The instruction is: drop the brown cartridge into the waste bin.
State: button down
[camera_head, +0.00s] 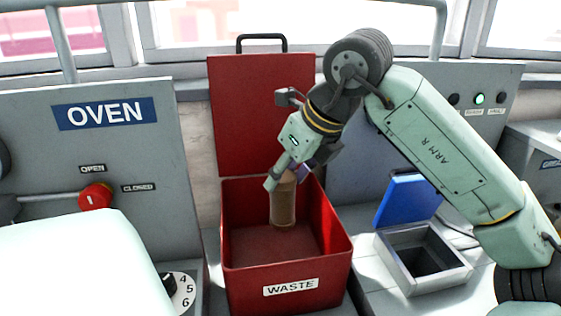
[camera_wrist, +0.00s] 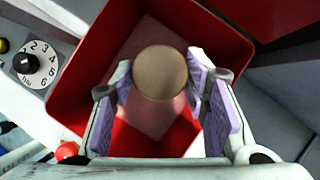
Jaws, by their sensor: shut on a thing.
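The brown cartridge (camera_head: 283,203) is a cylinder held upright by my gripper (camera_head: 287,178) in the head view. Its lower part shows inside the opening of the waste bin as seen from the head; I cannot tell its exact height above the bin floor. In the wrist view the round end of the cartridge (camera_wrist: 160,73) sits between the fingers of my gripper (camera_wrist: 163,85). The waste bin (camera_head: 290,287) is a red open box labelled WASTE, with its lid raised at the back. The bin's red wall (camera_wrist: 85,82) surrounds the cartridge in the wrist view.
A grey oven panel (camera_head: 100,150) with a red lever knob (camera_head: 95,197) stands left of the bin. A grey box (camera_head: 455,277) with a raised blue lid (camera_head: 408,199) stands to the right. The visible bin floor (camera_head: 260,243) is bare.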

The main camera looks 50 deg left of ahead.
jog(key=c, duration=0.8)
grip_release()
jog(key=shift+c, duration=0.2)
jog(key=v, duration=1.2)
